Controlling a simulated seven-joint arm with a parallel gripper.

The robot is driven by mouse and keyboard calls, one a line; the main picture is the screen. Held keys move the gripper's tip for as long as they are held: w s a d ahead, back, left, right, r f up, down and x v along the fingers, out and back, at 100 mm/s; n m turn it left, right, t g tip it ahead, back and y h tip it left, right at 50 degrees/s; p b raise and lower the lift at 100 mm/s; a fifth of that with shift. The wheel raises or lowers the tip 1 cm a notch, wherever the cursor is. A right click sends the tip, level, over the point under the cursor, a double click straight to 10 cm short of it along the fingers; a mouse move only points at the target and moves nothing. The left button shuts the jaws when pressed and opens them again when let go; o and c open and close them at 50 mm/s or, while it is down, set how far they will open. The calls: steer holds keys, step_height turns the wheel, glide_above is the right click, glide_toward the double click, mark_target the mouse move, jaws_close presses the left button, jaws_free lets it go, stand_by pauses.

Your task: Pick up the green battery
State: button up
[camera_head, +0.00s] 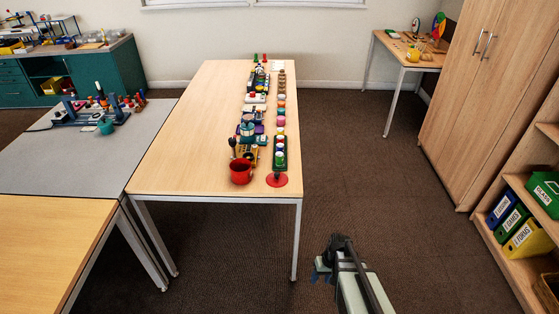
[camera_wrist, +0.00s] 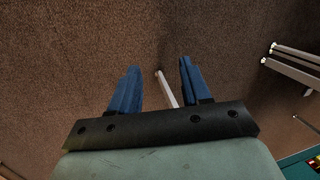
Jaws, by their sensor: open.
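My gripper shows in the wrist view (camera_wrist: 158,82) with its two blue fingers apart and nothing between them, over brown carpet. In the head view my gripper (camera_head: 321,272) is low at the bottom, to the right of the long wooden table (camera_head: 180,150) and apart from it. I cannot pick out a green battery in either view. Many small coloured items stand in rows along the table's right side, too small to tell apart. A green round item (camera_head: 279,159) sits in a dark holder near the front of that row.
A red pot (camera_head: 240,171) stands near the table's front edge. A grey table (camera_head: 60,150) with tools adjoins on the left. Tall wooden cabinets (camera_head: 480,100) and a shelf with binders (camera_head: 518,235) stand on the right. Carpet between table and cabinets is clear.

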mark_target(280, 154)
steer(key=w+r+n+t+y, duration=0.25)
steer(key=w+r+t, duration=0.35)
steer(key=w+r, duration=2.1)
steer(key=w+a+r+n+g, duration=0.1)
steer(key=w+a+r+n, duration=0.1)
steer(key=w+a+n, duration=0.1)
steer(key=w+a+r+n+g+h, duration=0.1)
steer(key=w+a+n, duration=0.1)
steer(key=a+n, duration=0.1)
steer(key=w+a+r+n+g+h, duration=0.1)
steer(key=w+a+r+n, duration=0.1)
steer(key=w+a+n, duration=0.1)
steer(key=shift+w+a+r+n, duration=0.25)
steer(key=shift+w+a+r, duration=0.05)
steer(key=shift+a, duration=0.2)
steer(key=w+a+r+n+g+h, duration=0.2)
steer(key=a+r+n+h, duration=0.1)
steer(key=a+r+n, duration=0.4)
steer(key=shift+m, duration=0.6)
steer(key=f, duration=1.2)
steer(key=shift+s+d+f, duration=0.15)
steer(key=shift+d, duration=0.2)
jaws_close()
